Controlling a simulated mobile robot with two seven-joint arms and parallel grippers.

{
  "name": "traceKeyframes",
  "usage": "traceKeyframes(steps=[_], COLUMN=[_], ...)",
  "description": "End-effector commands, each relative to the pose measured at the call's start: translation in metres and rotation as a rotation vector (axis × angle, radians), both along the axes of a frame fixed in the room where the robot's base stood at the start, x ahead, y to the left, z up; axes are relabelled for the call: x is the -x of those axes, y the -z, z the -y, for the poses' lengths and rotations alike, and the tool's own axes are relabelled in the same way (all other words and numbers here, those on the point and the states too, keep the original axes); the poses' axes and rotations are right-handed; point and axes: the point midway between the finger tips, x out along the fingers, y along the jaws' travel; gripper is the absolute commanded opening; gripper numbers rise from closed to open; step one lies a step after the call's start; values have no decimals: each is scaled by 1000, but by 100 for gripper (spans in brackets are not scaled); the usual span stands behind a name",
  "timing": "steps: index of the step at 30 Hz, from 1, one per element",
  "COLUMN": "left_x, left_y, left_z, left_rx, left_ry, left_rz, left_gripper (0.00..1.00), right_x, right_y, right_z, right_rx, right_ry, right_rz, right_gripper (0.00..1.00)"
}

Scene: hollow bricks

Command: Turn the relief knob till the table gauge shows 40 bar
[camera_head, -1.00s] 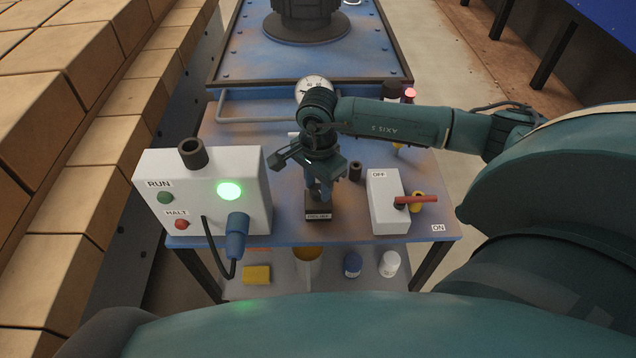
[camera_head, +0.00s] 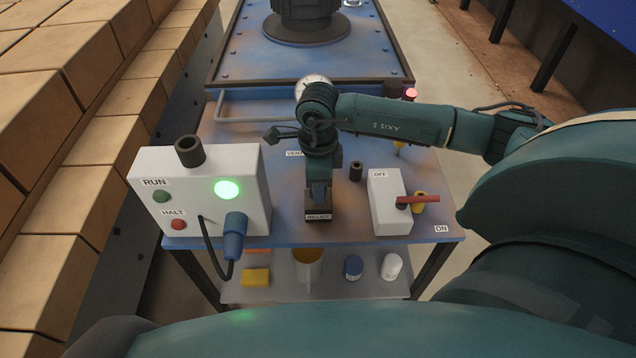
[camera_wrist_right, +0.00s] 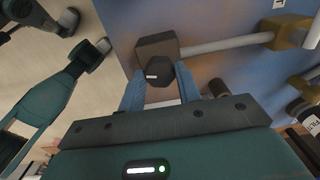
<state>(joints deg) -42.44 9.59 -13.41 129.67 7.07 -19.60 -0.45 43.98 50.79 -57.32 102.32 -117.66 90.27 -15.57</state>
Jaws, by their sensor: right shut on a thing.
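The relief knob (camera_wrist_right: 160,72) is a dark, faceted knob with a white mark, on a brown block (camera_wrist_right: 155,45). My right gripper (camera_wrist_right: 159,88) is shut on it, with one blue finger on each side. In the head view this gripper (camera_head: 319,192) points down at the dark block labelled RELIEF (camera_head: 318,217), at the front of the blue table, and hides the knob. The round white table gauge (camera_head: 308,82) stands behind my wrist. Its lower part is covered, and its reading is too small to tell. My left gripper is not in view.
A white RUN/HALT box (camera_head: 205,205) with a lit green lamp stands on the left. A white switch box (camera_head: 388,205) with a red lever stands close on the right. A dark short cylinder (camera_head: 356,171) and a VENT label (camera_head: 294,154) are near the gripper. Bottles stand on the lower shelf.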

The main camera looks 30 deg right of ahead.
Motion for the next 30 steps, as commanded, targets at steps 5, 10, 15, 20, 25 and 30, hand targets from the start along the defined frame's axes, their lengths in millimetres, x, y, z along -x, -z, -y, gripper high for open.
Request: traceKeyframes(steps=[5,10,15,20,25,30], left_x=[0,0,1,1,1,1], left_y=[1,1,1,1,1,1], left_z=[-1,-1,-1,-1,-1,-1], left_rx=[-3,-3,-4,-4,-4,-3], left_ry=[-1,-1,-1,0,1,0], left_rz=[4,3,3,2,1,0], left_gripper=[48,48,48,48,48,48], right_x=[0,0,0,0,0,0], right_y=[0,-1,-1,-1,-1,0], right_z=[1,1,1,1,1,0], right_rx=[2,2,2,2,1,1], right_ry=[50,68,70,70,69,69], right_rz=[0,0,0,0,0,0], right_gripper=[11,11,11,11,45,55])
